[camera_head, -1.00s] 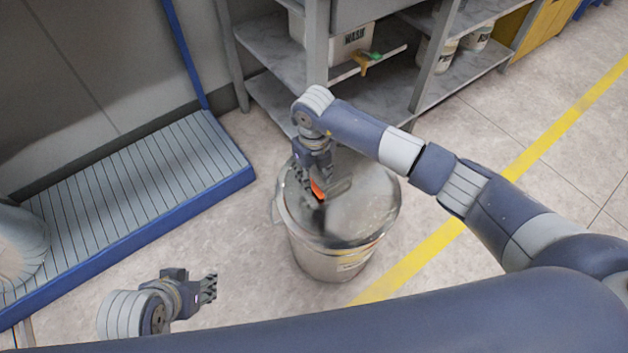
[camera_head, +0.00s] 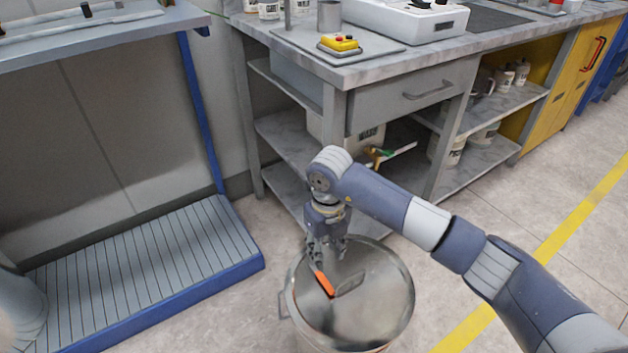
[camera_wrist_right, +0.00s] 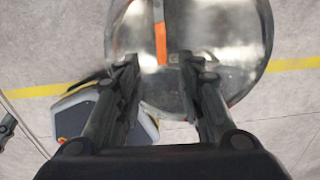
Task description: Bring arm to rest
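My right gripper (camera_head: 326,245) points down above the steel lidded bin (camera_head: 385,305) in the head view. In the right wrist view my right gripper (camera_wrist_right: 160,70) has its two fingers apart with nothing held between them. The bin lid (camera_wrist_right: 235,35) lies beyond the fingertips there. An orange-red strip (camera_head: 324,284) shows on the lid by its dark handle (camera_head: 350,284); the orange strip also shows in the wrist view (camera_wrist_right: 161,42). My left gripper is out of the head view.
A grey workbench (camera_head: 405,62) with a drawer and open shelves stands behind the bin. A blue-edged ribbed platform (camera_head: 150,270) is at the left. A yellow cabinet (camera_head: 570,95) is at the back right. Open floor with a yellow line (camera_head: 575,225) lies to the right.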

